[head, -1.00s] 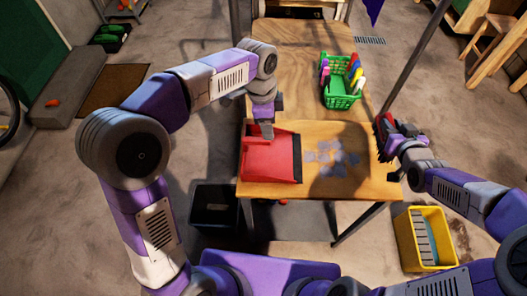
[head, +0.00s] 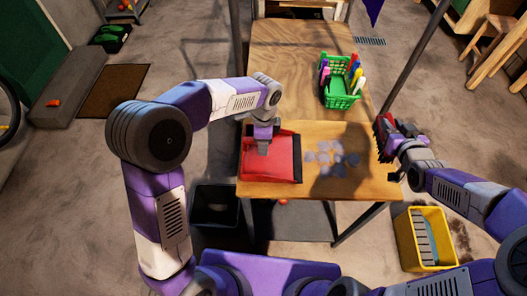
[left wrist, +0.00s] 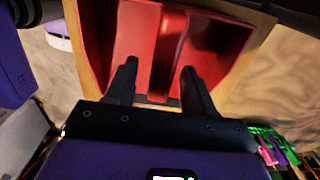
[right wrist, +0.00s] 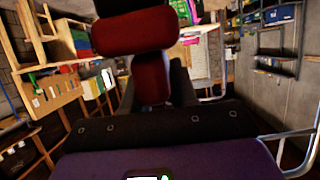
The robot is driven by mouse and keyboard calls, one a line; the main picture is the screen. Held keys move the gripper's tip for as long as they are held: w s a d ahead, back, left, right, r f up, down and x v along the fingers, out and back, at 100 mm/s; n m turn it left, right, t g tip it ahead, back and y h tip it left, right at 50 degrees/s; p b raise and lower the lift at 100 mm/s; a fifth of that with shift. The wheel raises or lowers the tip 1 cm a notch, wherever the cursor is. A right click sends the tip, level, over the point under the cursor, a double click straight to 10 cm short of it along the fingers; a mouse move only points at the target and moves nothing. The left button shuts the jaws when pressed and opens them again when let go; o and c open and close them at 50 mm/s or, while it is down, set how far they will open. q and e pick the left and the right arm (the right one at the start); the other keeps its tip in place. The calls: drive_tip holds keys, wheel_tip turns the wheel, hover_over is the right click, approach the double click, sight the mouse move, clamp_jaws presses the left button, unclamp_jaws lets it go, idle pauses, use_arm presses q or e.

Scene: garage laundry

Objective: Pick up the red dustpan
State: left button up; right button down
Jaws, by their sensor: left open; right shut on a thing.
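The red dustpan (head: 283,168) lies on the near part of the wooden table, with a dark edge on its right side. My left gripper (head: 263,150) is over the dustpan, pointing down. In the left wrist view its two fingers (left wrist: 158,78) are apart, and the dustpan's raised red handle (left wrist: 170,50) lines up between them. I cannot tell whether they touch it. My right gripper (head: 392,145), off the table's right edge, is shut on a red and black thing, seemingly a brush (head: 381,138). Its red part (right wrist: 135,32) also shows in the right wrist view.
Several grey spots (head: 338,159) lie on the table (head: 350,187) right of the dustpan. A green basket (head: 340,98) with coloured bottles stands farther back. A yellow bucket (head: 425,240) is on the floor at right, and a black bin (head: 213,207) at left below the table.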

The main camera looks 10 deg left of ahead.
use_arm(q)
drive_tip(key=shift+f, duration=0.9)
drive_tip(key=shift+c, duration=0.4)
clamp_jaws()
drive_tip(key=shift+r, duration=0.1)
wheel_tip(320, 180, up, 9)
drive_tip(key=shift+f, duration=0.2)
wheel_tip(320, 180, down, 6)
drive_tip(key=shift+r, duration=0.15)
drive_tip(key=shift+f, duration=0.25)
